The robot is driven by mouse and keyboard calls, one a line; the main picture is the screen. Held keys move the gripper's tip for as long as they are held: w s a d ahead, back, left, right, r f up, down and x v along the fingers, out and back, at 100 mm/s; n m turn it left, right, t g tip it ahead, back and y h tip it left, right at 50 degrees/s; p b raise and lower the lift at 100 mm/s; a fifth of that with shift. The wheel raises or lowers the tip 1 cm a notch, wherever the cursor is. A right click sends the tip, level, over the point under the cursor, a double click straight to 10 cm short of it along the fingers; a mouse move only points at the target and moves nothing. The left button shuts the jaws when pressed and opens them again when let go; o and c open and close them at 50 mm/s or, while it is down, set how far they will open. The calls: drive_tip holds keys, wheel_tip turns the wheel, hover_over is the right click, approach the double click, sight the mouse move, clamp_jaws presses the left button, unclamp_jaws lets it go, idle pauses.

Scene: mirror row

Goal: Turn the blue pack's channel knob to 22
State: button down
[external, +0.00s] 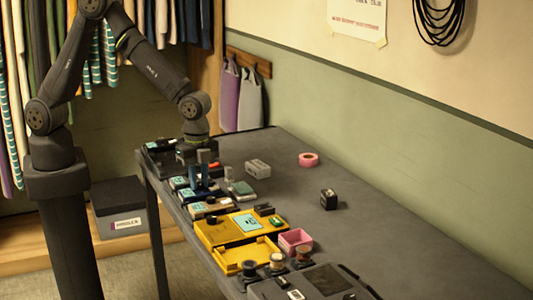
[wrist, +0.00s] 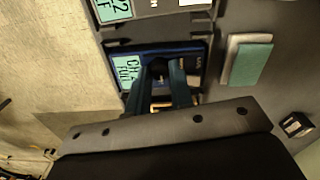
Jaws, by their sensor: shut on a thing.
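The blue pack (wrist: 196,56) lies on the dark table under my gripper (wrist: 164,66) in the wrist view. Its teal screen (wrist: 125,70) reads "CH 2" and "FULL"; any further digit is hard to make out. My gripper's two dark blue fingers are shut on the channel knob (wrist: 158,66), a small dark shape mostly hidden between the tips. In the external view my gripper (external: 204,185) points down onto the row of packs, and the blue pack (external: 180,183) is partly hidden by the fingers.
Another pack with a teal screen (wrist: 115,10) sits close beside the blue one. A teal-topped sponge (wrist: 250,60) lies to its right. A yellow case (external: 212,234), a pink box (external: 295,240) and a grey block (external: 257,168) are nearby. The table's right side is mostly clear.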

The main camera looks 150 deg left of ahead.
drive_tip(key=shift+n, duration=0.7)
drive_tip(key=n, duration=0.2)
drive_tip(key=shift+n, duration=0.3)
drive_tip(key=n, duration=0.3)
drive_tip(key=shift+n, duration=0.3)
drive_tip(key=n, duration=0.3)
drive_tip(key=shift+n, duration=2.3)
